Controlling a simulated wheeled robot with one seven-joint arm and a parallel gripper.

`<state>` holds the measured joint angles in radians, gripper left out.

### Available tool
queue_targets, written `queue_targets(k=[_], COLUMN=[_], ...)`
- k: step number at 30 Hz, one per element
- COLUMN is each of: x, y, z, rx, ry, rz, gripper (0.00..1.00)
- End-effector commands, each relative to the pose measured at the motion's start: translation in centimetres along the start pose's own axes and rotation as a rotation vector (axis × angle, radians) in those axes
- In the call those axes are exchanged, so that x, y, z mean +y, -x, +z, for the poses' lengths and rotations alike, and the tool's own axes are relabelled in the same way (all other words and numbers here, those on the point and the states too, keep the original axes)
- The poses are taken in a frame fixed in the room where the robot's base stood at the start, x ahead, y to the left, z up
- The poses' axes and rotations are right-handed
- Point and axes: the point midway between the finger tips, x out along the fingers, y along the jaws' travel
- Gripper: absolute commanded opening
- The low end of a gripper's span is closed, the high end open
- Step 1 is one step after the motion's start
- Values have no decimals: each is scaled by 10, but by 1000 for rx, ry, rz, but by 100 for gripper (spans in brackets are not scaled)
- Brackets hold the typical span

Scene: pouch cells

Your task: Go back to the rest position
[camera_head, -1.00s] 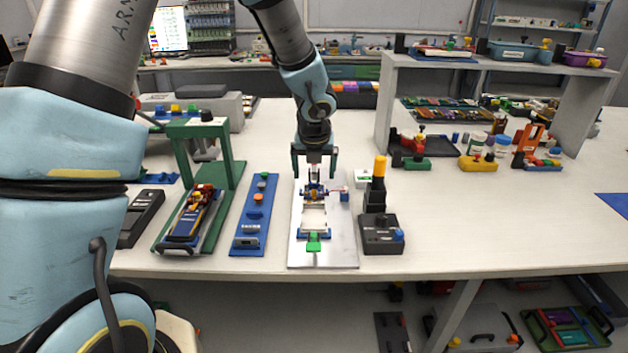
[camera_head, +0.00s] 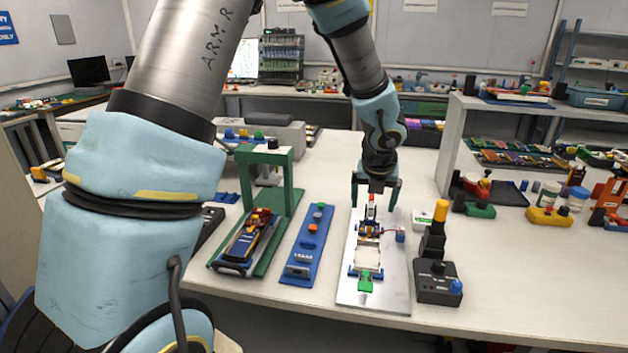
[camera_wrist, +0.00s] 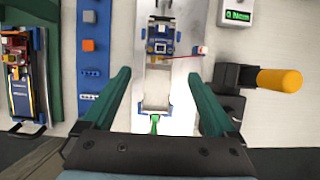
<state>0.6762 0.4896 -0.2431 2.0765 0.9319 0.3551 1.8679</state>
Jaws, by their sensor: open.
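My gripper (camera_head: 375,193) hangs from the arm above the far part of a grey metal plate (camera_head: 391,290). Its two dark green fingers are spread apart with nothing between them. On the plate lies a fixture with a white pouch cell (camera_head: 368,261), blue clamps and a green tab (camera_head: 365,281) at its near end. In the wrist view the fingers (camera_wrist: 158,88) frame the plate from both sides, and the green tab (camera_wrist: 154,124) shows between them.
Left of the plate are a blue panel with buttons (camera_head: 304,259) and a green press frame (camera_head: 288,205). Right are a black box with a yellow-topped post (camera_head: 438,284) and a small white meter (camera_head: 424,218). A grey shelf (camera_head: 460,130) stands farther right. Open table lies between.

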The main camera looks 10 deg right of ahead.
Motion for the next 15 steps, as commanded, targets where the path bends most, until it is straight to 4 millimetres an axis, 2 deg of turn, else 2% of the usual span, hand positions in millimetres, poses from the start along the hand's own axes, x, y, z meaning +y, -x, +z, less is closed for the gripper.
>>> queue_targets(k=[2, 5, 8, 10, 12, 15], x=[7, 36, 85, 124, 160, 205], y=[1, 7, 18, 30, 42, 60], z=[0, -3, -13, -26, -44, -72], rx=[3, 16, 33, 39, 37, 22], ry=[43, 238, 606, 935, 1279, 1768], rz=[7, 35, 86, 132, 179, 246], gripper=[92, 92, 92, 92, 92, 92])
